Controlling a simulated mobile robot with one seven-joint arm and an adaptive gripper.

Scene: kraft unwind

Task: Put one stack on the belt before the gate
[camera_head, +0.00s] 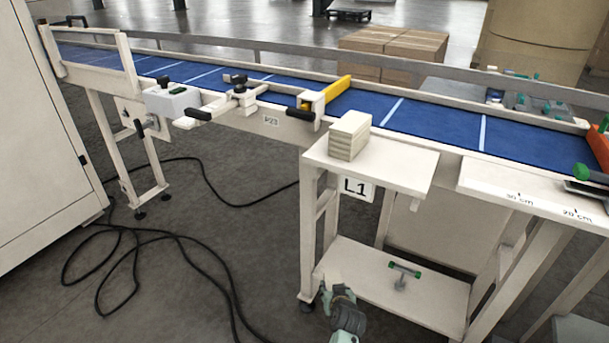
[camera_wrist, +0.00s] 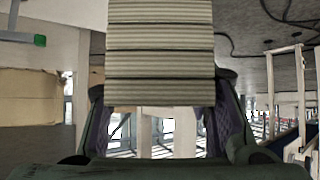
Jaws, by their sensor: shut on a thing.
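My gripper (camera_head: 340,296) is low in the head view, in front of the lower shelf of the stand marked L1. In the wrist view its two dark fingers are shut on a stack of layered, pale grey-brown sheets (camera_wrist: 160,50). Another pale stack (camera_head: 349,136) stands on the white top of the stand (camera_head: 400,168), close beside the belt. The blue belt (camera_head: 435,122) runs behind it. The gate, a yellow bar (camera_head: 338,90) on a white bracket, reaches over the belt, left of that stack.
The lower shelf (camera_head: 430,305) holds a green-handled tool (camera_head: 404,270). A white ledge with centimetre marks (camera_head: 540,190) lies at the right. Clamps with black knobs (camera_head: 236,92) stick out from the belt's near rail. Black cables (camera_head: 190,265) lie on the floor at left.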

